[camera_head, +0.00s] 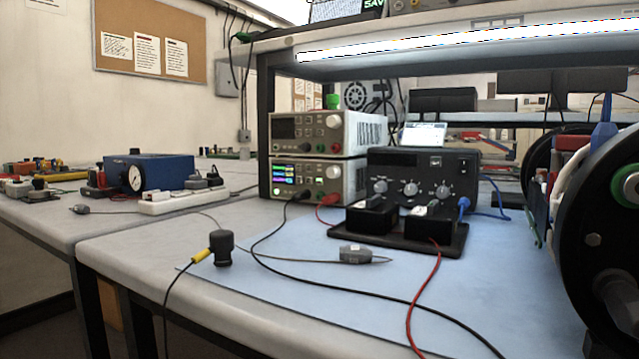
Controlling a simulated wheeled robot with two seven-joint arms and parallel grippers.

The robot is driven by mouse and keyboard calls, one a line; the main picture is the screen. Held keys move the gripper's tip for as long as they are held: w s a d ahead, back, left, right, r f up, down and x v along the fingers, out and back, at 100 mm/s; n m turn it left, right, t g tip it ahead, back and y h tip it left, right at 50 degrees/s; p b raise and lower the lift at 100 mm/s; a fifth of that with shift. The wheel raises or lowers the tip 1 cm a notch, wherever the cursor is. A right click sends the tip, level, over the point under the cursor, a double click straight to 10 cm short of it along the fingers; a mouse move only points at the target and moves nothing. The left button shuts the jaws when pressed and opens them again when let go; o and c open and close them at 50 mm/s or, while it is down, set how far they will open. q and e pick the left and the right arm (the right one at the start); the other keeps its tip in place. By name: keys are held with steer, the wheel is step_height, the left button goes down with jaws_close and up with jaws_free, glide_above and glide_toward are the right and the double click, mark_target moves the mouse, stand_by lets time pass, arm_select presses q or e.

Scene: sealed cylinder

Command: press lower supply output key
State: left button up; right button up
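Two grey bench power supplies are stacked at the back of the bench. The lower supply (349,182) has a lit display (284,173) with coloured readouts, round knobs on the right of its front, and small keys under the display. Its output key is too small to tell apart from the others. A black plug and a red plug (328,199) sit at its lower front, with leads running from them. The upper supply (357,135) rests on it with a dark display. Neither of my grippers is in view.
A black box with knobs (424,174) stands right of the supplies, behind a black tray (452,240). A large black wheel-like object (575,240) fills the right edge. The blue mat (480,300) is mostly clear.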

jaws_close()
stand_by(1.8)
